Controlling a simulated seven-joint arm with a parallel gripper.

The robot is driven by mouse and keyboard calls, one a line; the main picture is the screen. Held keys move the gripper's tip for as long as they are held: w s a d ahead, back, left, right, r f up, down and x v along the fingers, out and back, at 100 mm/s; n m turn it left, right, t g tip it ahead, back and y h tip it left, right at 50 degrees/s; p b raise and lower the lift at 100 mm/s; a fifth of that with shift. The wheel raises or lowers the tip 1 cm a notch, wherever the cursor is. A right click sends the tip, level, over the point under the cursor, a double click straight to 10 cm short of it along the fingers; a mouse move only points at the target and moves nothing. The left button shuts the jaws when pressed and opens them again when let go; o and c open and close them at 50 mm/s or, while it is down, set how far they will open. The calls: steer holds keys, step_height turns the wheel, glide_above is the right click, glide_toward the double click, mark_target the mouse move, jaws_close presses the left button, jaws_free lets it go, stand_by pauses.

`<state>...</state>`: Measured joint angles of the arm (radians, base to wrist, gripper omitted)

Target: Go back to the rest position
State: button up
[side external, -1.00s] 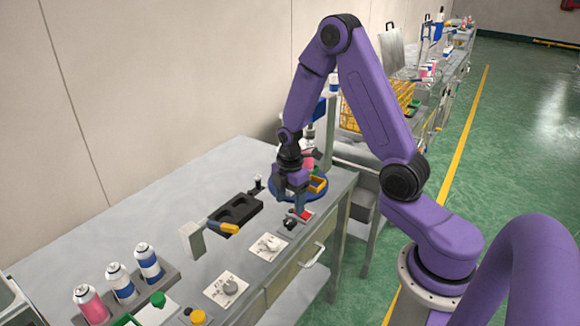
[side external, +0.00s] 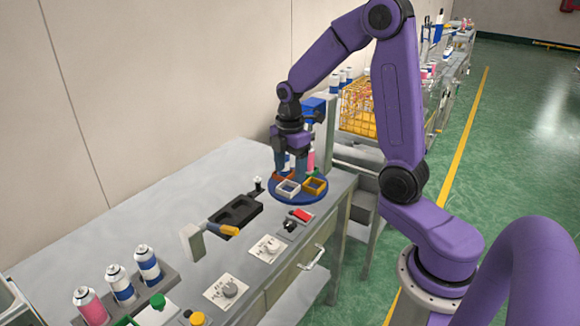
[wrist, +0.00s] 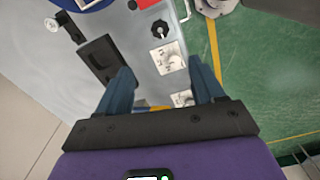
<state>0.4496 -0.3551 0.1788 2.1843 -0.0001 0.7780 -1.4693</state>
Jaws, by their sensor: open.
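My gripper (side external: 291,164) hangs pointing down above the blue round turntable (side external: 299,198) at the far end of the bench. In the wrist view my gripper (wrist: 161,88) is open, its two blue fingers apart with nothing between them. The turntable carries a white square holder (side external: 288,188), a yellow holder (side external: 315,187) and other holders partly hidden by my fingers. A pink can (side external: 311,158) stands behind my gripper. In the wrist view only a blue edge of the turntable (wrist: 85,5) shows at the top.
A red switch (side external: 302,215) and black knob (side external: 290,225) sit at the bench's front edge. A black two-well block (side external: 236,215) and an orange-handled lever (side external: 222,229) lie mid-bench. Several cans stand in a rack (side external: 172,278) at lower left. The bench's back left is clear.

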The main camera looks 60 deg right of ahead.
steer(key=s+a+r+m, duration=0.1)
steer(key=s+a+r, duration=0.1)
steer(key=s+a, duration=0.55)
steer(key=s+a+r+m, duration=0.1)
steer(key=s+a+r, duration=0.1)
steer(key=s+a, duration=0.5)
steer(key=s+m, duration=0.1)
steer(key=s, duration=0.8)
steer(key=shift+s+d, duration=0.35)
